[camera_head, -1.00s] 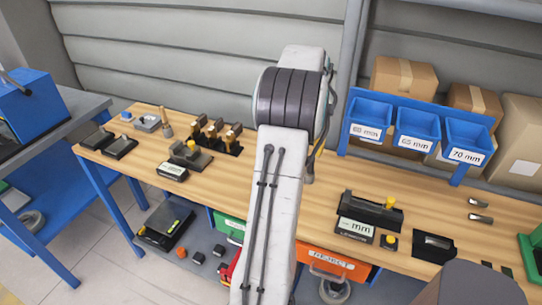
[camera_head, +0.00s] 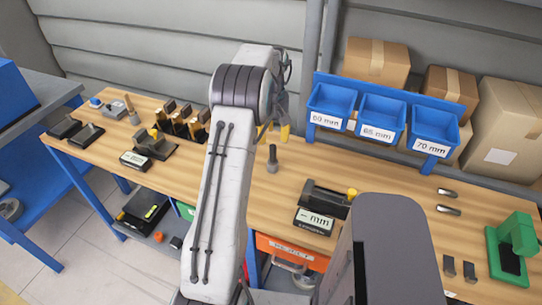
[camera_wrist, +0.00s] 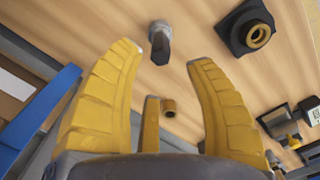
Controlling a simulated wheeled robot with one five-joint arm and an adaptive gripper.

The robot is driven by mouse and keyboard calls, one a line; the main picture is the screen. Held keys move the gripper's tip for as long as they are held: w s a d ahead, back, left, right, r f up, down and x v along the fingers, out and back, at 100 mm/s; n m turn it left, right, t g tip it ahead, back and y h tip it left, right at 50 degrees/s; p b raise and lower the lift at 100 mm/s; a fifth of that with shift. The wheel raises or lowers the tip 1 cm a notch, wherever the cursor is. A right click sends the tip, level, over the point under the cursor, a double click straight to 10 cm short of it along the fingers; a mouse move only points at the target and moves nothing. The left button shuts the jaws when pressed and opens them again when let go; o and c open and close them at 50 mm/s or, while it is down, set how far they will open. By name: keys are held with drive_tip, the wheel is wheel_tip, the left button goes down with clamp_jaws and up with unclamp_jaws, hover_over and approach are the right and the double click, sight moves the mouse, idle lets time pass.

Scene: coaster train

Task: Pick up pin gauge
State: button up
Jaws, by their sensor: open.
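A dark grey upright pin (camera_head: 272,159), which looks like the pin gauge, stands on the wooden bench near the middle. In the wrist view the pin (camera_wrist: 160,43) shows just beyond and between the fingertips, seen from above at a slant. My gripper (camera_head: 274,131) has yellow fingers and is partly hidden behind my arm in the head view, close behind and above the pin. In the wrist view my gripper (camera_wrist: 167,54) is open with nothing between its fingers.
Several gold-topped pieces stand in a dark rack (camera_head: 186,122) at left. A digital gauge (camera_head: 324,205) lies right of the pin. Blue bins (camera_head: 378,118) labelled 60, 65 and 70 mm hang at the back right. A black block with a brass ring (camera_wrist: 250,32) shows in the wrist view.

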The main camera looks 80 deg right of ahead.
sight(273, 146)
drive_tip(key=shift+s+a+f+p, duration=0.15)
drive_tip(key=shift+f+p, duration=0.15)
drive_tip(key=shift+f, duration=1)
drive_tip(key=shift+a+f+p, duration=0.1)
drive_tip(key=shift+f+p, duration=0.2)
drive_tip(key=shift+f, duration=0.95)
clamp_jaws()
